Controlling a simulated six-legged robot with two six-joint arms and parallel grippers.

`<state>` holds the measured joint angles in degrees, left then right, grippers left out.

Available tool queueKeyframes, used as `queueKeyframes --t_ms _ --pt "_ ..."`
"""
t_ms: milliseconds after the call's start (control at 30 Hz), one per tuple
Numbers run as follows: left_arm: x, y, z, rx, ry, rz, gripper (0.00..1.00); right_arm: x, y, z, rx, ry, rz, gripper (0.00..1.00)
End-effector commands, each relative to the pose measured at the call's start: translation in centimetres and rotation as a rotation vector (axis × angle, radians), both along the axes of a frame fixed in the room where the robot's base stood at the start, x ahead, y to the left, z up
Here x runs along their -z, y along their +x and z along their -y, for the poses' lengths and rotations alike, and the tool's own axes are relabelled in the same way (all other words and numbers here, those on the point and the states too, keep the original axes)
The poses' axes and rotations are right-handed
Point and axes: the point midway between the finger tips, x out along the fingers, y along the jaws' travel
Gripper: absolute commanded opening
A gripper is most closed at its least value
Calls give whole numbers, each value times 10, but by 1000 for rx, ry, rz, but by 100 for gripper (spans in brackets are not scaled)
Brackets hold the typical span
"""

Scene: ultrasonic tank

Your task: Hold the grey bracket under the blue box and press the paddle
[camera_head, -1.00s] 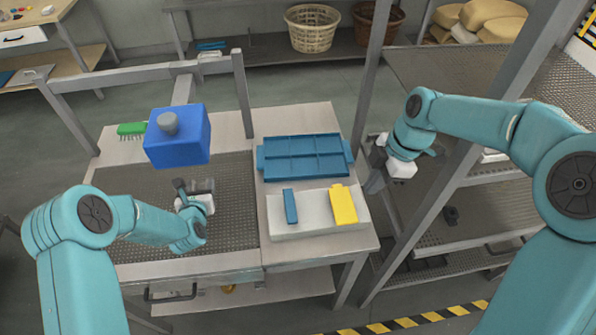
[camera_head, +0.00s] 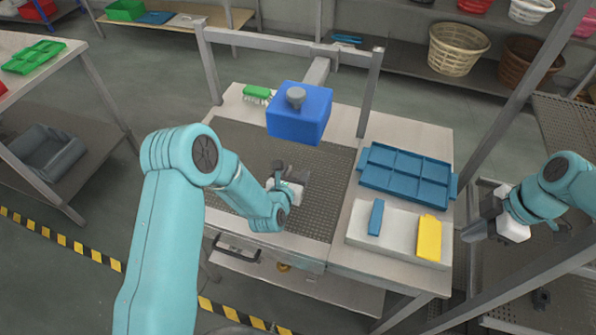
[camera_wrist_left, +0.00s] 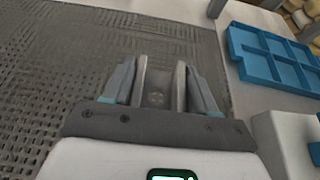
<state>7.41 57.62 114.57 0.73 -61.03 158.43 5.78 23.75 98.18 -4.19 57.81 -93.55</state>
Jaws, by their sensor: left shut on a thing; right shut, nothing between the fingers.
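The blue box (camera_head: 299,114) with a grey knob on top hangs from the grey frame above the worktable. My left gripper (camera_head: 287,181) is below it, low over the perforated mat. In the left wrist view my left gripper (camera_wrist_left: 160,72) points forward with its fingers close together. A small grey piece (camera_wrist_left: 157,97), apparently the bracket, is between them, and its shape is mostly hidden. My right gripper (camera_head: 480,226) is shut and empty at the right, beside the shelf rack. I cannot make out which thing is the paddle.
A green brush (camera_head: 257,92) lies behind. The frame post (camera_head: 370,92) stands near the box.

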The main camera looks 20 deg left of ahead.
Motion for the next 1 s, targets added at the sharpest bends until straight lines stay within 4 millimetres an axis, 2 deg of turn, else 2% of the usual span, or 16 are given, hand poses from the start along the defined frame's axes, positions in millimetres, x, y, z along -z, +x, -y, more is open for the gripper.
queueKeyframes --t_ms 533,700,1000 --pt "0 -59 0 0 0 2 22 15 0 0 0 0 0 0" --pt "-1 -65 0 0 0 3 22 16 0 0 0 0 0 0" --pt "-1 -65 0 0 0 2 22 16 0 0 0 0 0 0"
